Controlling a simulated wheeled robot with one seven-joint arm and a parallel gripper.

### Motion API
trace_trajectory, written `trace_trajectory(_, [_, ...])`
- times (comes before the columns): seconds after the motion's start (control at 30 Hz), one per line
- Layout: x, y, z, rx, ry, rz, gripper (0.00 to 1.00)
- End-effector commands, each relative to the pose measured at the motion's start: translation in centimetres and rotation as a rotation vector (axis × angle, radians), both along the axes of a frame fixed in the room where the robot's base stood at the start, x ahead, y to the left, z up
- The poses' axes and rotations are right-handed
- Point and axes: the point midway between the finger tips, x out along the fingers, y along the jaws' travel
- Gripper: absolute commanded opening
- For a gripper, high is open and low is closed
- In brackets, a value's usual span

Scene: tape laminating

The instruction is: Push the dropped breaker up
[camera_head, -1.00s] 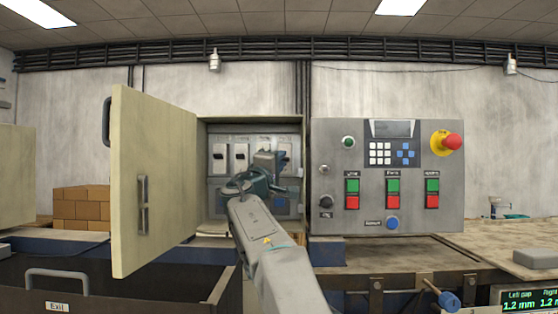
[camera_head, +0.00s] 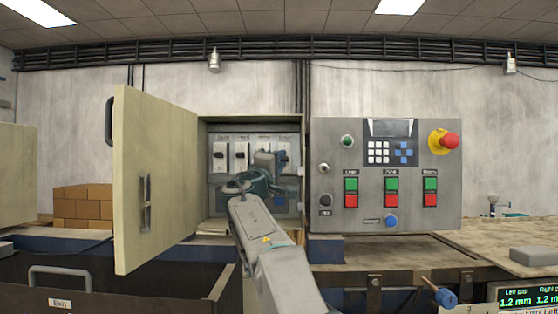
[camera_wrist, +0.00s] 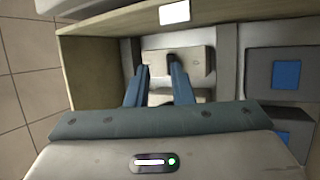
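My gripper reaches into the cabinet and covers part of the row. In the wrist view, my gripper (camera_wrist: 159,70) has its two blue-grey fingers apart, tips at a pale breaker (camera_wrist: 196,62). Its dark lever (camera_wrist: 173,60) lies close to the right fingertip. I cannot tell whether they touch, nor which lever is dropped.
The cabinet door (camera_head: 155,180) stands open on the left. A grey control panel (camera_head: 330,140) with coloured buttons and a red emergency knob (camera_head: 449,140) is just right of the cabinet. The cabinet's side wall (camera_wrist: 92,75) is close to the fingers in the wrist view.

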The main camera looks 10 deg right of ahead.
Motion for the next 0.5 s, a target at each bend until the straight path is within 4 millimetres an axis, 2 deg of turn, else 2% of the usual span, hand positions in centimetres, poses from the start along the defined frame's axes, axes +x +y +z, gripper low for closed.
trace_trajectory(0.03, [1.2,-0.6,-0.6,-0.005,0.009,-0.006,0.18])
trace_trajectory(0.2, [1.3,-0.3,-1.5,-0.003,0.011,-0.007,0.18])
trace_trajectory(0.37, [0.3,0.5,-2.1,-0.003,0.014,-0.005,0.18])
trace_trajectory(0.5, [-1.3,1.4,-1.9,-0.003,0.010,0.001,0.18])
